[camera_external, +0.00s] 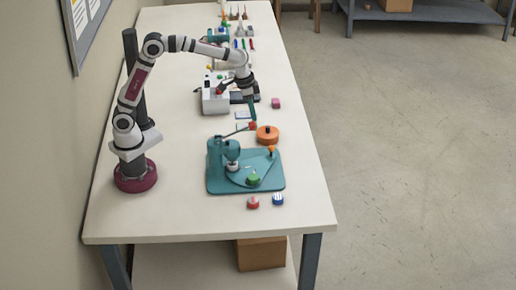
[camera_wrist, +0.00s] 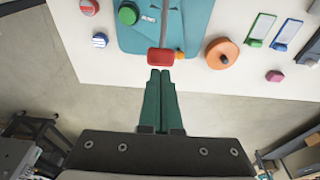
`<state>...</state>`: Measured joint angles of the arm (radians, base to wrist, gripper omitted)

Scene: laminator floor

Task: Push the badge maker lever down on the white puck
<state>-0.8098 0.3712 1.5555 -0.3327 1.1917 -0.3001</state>
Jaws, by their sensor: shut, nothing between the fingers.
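The teal badge maker (camera_external: 217,158) stands on its teal base plate (camera_external: 215,186) near the front of the table. Its lever (camera_external: 236,131) reaches out to the right and slopes up to a red grip (camera_external: 252,126). The white puck (camera_external: 233,167) sits under the press head; the wrist view does not show it. My gripper (camera_external: 252,118) is shut and empty, fingers pointing down just above the red grip. In the wrist view, my fingertips (camera_wrist: 160,72) sit right beside the red grip (camera_wrist: 160,56); I cannot tell whether they touch.
A green puck (camera_external: 253,180) and an orange knob lie on the base plate. An orange round tool (camera_external: 268,135) stands close behind the plate. Red (camera_external: 253,202) and blue-white (camera_external: 278,199) pucks lie in front. A white machine (camera_external: 214,101) and pink block (camera_external: 276,103) are farther back.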

